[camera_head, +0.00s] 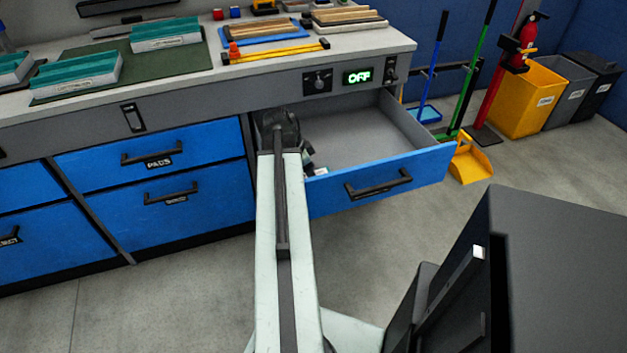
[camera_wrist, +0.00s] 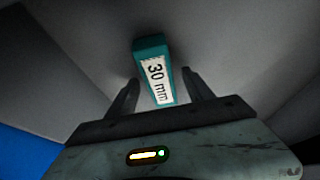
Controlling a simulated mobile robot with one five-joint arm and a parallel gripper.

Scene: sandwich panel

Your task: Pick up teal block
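In the wrist view, a teal block (camera_wrist: 154,70) with a white label reading "30 mm" lies on a grey surface. My gripper (camera_wrist: 160,90) is open, with one dark finger on each side of the block's near end. I see a gap between each finger and the block. In the head view my arm reaches into the open blue drawer (camera_head: 425,165). My gripper there is mostly hidden behind the arm, and the block cannot be made out.
The drawer's grey floor looks empty on the right. The drawer walls close around the arm. The workbench top (camera_head: 385,42) above holds teal-topped pieces (camera_head: 165,35) on a green mat (camera_head: 190,60), and wooden strips. A yellow bin (camera_head: 525,100) stands at right.

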